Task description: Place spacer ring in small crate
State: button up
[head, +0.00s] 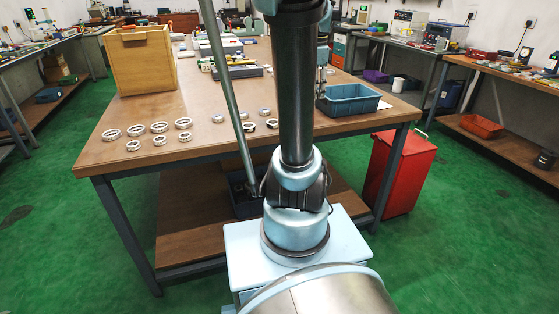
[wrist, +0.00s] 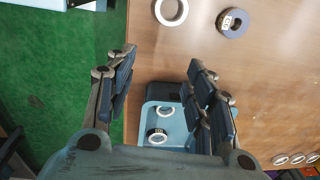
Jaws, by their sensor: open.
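A blue crate (head: 349,106) stands at the table's right front in the head view. A silver ring (wrist: 171,11) and a dark ring with a pale label (wrist: 232,22) lie on the table in the wrist view. I cannot tell which ring is the spacer ring. My gripper (wrist: 165,80) is open, with nothing between its fingers.
Several silver rings (head: 160,127) lie at the table's left front. A wooden box (head: 146,62) stands behind them. More rings (wrist: 297,159) show at the wrist view's lower right. A red bin (head: 398,168) stands beside the table. My arm hides part of the table's middle.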

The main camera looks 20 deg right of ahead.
jog(key=s+a+f+n+t, duration=0.1)
jog(key=s+a+f+n, duration=1.5)
jog(key=s+a+n, duration=0.1)
jog(key=shift+f+n, duration=0.4)
jog(key=shift+n, duration=0.2)
jog(key=shift+s, duration=0.1)
